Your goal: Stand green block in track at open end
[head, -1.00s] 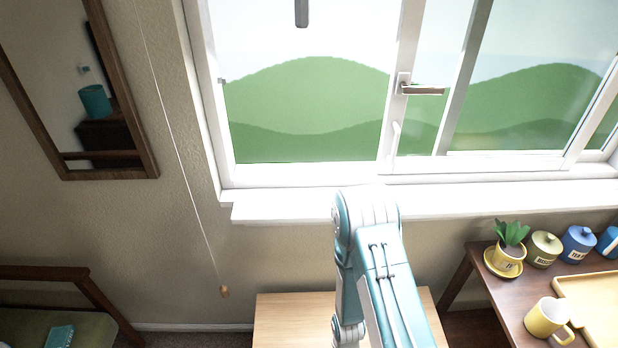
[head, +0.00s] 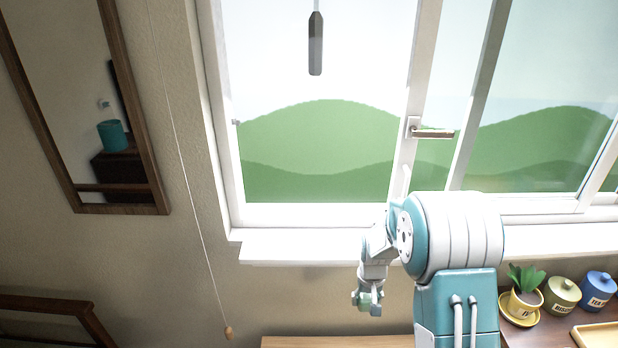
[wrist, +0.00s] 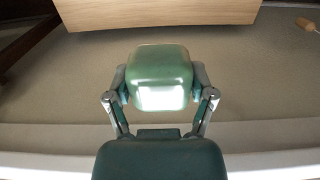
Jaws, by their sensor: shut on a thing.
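My gripper (wrist: 160,90) is shut on the green block (wrist: 160,62), with one finger on each side of it. The block has rounded edges and a bright glare on its near face. In the head view my gripper (head: 367,302) hangs below the window sill, in front of the wall, with a little of the green block showing between the fingers. The white window frame (head: 310,214) has its bottom rail above and behind the gripper. The groove of the track cannot be made out. The block is apart from the frame.
A white sill (head: 300,247) juts out below the window. A wooden top (head: 330,342) lies below. A pull cord with a wooden knob (head: 229,333) hangs at left. A potted plant (head: 524,290) and canisters (head: 563,295) stand at right. A window handle (head: 432,133) sticks out.

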